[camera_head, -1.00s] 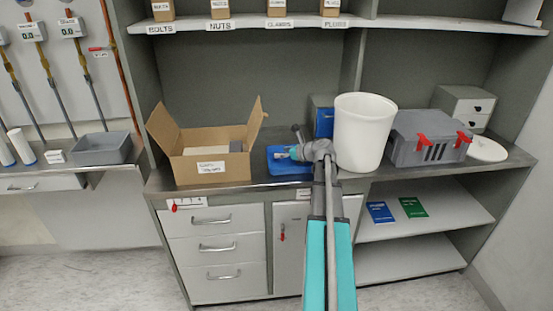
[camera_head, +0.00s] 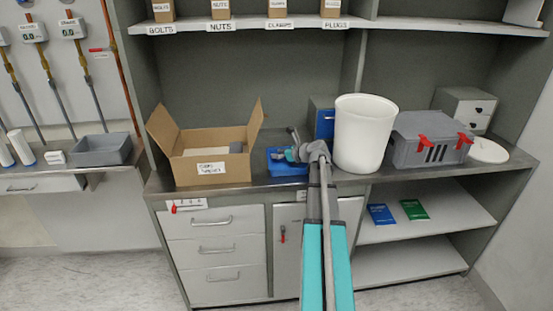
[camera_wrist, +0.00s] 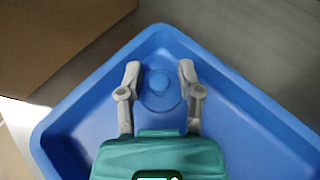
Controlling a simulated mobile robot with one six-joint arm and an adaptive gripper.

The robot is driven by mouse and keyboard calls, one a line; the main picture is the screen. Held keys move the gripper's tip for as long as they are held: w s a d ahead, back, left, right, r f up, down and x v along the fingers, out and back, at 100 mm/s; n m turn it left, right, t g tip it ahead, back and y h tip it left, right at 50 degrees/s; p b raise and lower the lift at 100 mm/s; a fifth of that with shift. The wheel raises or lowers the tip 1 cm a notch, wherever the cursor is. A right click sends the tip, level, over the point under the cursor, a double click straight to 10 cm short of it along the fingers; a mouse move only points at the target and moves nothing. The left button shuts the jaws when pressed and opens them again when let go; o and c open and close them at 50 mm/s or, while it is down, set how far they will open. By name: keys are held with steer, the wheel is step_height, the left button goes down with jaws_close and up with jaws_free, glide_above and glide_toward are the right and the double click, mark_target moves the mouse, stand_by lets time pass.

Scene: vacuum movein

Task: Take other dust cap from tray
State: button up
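The blue tray (camera_head: 287,170) sits on the counter, and it fills much of the wrist view (camera_wrist: 75,112). A round blue dust cap (camera_wrist: 160,88) lies on the tray floor, nearly the same blue as the tray. My gripper (camera_wrist: 159,70) is open above the tray, with one grey finger on each side of the cap. I cannot tell whether the fingers touch it or how high they are. In the head view my gripper (camera_head: 290,154) is over the tray and hides part of it. The tray's near part is hidden by my gripper body in the wrist view.
An open cardboard box (camera_head: 212,163) stands close left of the tray. A white bin (camera_head: 364,133) and a blue-fronted box (camera_head: 324,122) stand to the right and behind. A grey case (camera_head: 430,138) with red latches is farther right. A shelf (camera_head: 250,25) runs above.

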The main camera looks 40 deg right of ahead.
steer(key=c, duration=0.4)
steer(key=shift+r, duration=0.1)
step_height(320, 180, up, 3)
steer(key=p, duration=0.3)
steer(key=a+r+p+v, duration=0.1)
steer(key=p+v, duration=0.4)
steer(key=v, duration=0.3)
steer(key=w+a+r+p+v, duration=0.1)
steer(key=r+p+v, duration=0.1)
steer(key=p+v, duration=0.3)
steer(key=shift+a+v, duration=0.25)
steer(key=shift+v, duration=1.6)
steer(key=shift+r, duration=0.1)
